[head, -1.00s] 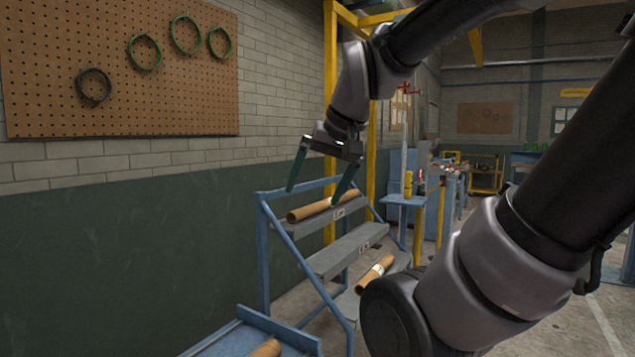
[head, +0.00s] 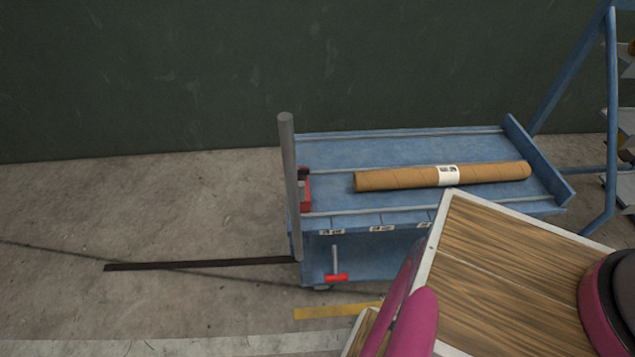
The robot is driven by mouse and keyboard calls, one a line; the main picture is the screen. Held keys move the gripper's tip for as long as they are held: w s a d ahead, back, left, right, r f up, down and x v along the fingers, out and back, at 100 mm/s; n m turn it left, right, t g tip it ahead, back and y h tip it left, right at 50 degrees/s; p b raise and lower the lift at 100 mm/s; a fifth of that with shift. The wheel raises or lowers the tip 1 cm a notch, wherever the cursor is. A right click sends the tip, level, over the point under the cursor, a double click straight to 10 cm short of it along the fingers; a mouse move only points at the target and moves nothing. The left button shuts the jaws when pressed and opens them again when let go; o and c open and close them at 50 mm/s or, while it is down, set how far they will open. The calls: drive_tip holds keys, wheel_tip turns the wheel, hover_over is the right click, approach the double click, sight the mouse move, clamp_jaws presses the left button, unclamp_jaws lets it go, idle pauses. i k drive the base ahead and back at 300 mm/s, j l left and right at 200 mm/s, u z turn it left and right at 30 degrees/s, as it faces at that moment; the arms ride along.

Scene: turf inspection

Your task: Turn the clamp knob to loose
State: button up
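A red knob (head: 337,278) on a short grey stem shows at the near left side of the blue bench (head: 400,214), below its top. It looks like part of a clamp, but its setting cannot be read from here. A red and dark clamp-like piece (head: 306,190) sits higher, at the left end of the bench top beside an upright grey post (head: 288,180). Whether the two red parts belong to one clamp is not clear.
A brown tube with a white label (head: 400,180) lies on the bench. A dark flat bar (head: 190,264) extends left from the post's base. A wooden panel with pale edges (head: 520,265) and magenta parts (head: 412,320) fill the lower right.

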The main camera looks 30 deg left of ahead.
sight(303, 173)
drive_tip(key=k+l+u, duration=0.1)
drive_tip(key=u, duration=1.35)
drive_tip(key=k+j+u, duration=0.15)
drive_tip(key=k, duration=0.3)
